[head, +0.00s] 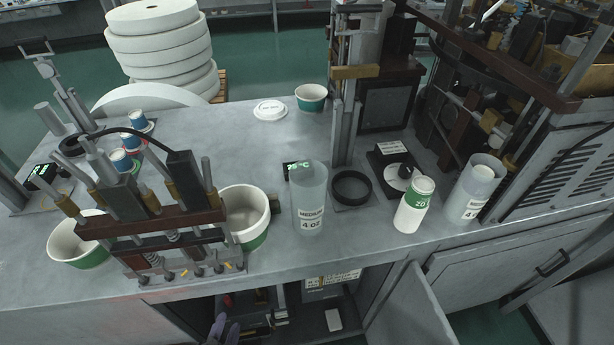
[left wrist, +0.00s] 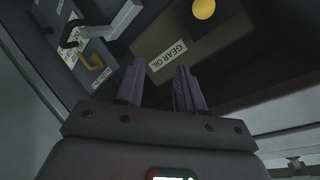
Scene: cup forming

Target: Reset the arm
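My left gripper (head: 224,312) shows at the bottom edge of the head view, in front of the open cabinet below the counter. In the left wrist view its two purple fingers (left wrist: 160,86) stand apart with nothing between them. They point into the dark cabinet, toward a brown container (left wrist: 195,38) labelled "GEAR OIL". My right gripper is in neither view.
The cabinet door (head: 415,312) stands open at the right. The counter (head: 190,120) above holds a forming fixture (head: 150,225), paper cups, a clear measuring cup (head: 309,195) and a white-green can (head: 413,207). A yellow cap (left wrist: 204,8) shows inside the cabinet.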

